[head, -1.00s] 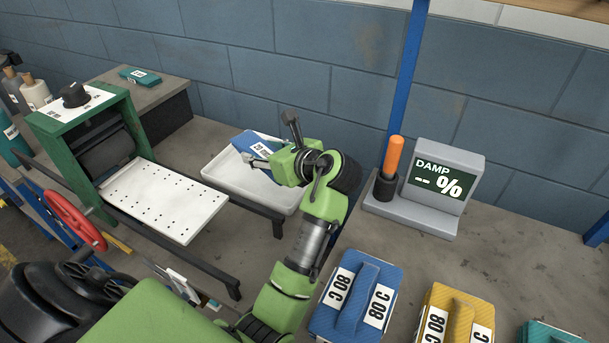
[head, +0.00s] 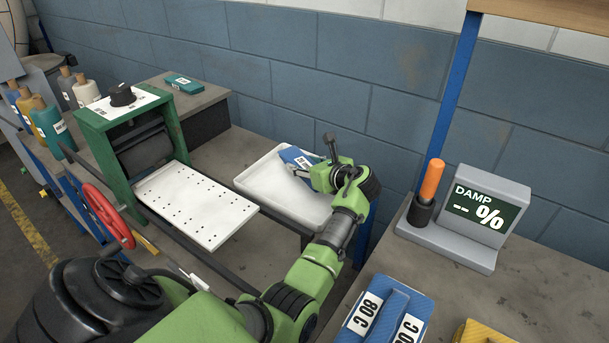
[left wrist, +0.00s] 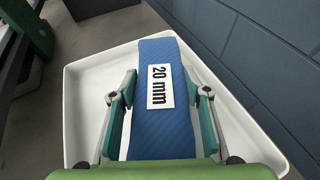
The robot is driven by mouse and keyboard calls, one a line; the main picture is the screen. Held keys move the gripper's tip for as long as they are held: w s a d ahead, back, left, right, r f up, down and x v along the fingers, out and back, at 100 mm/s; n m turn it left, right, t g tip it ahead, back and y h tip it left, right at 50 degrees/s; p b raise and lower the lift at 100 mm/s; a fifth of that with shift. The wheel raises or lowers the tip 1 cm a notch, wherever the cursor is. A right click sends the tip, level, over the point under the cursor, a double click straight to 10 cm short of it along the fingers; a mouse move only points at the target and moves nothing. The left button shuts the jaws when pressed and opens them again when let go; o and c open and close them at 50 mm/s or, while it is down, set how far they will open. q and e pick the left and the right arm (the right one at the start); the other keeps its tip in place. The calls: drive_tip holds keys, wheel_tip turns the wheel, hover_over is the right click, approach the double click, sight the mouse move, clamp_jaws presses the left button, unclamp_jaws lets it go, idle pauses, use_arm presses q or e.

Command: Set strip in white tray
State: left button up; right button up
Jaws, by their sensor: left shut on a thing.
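A blue strip (left wrist: 162,133) with a white "20 mm" label fills the middle of the left wrist view. In the head view the strip (head: 295,156) shows at the far right part of the white tray (head: 255,190). My left gripper (head: 311,163) is shut on the strip, with a finger along each long side in the left wrist view (left wrist: 160,85). The strip lies within the outline of the tray (left wrist: 85,100). Whether its underside touches the tray floor I cannot tell. My right gripper is not in view.
A green roller machine (head: 130,140) with a perforated white plate (head: 195,205) and red handwheel (head: 108,215) stands left of the tray. A damp meter (head: 470,220) with an orange probe (head: 431,180) stands right. Blue and yellow blocks (head: 385,310) lie front right. A wall runs behind.

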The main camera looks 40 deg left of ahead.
use_arm(q)
drive_tip(key=shift+w+a+f, duration=0.15)
drive_tip(key=shift+f, duration=1.7)
drive_tip(key=shift+f, duration=0.25)
drive_tip(key=o, duration=1.2)
drive_tip(key=shift+o, duration=0.6)
drive_tip(key=shift+f, duration=0.15)
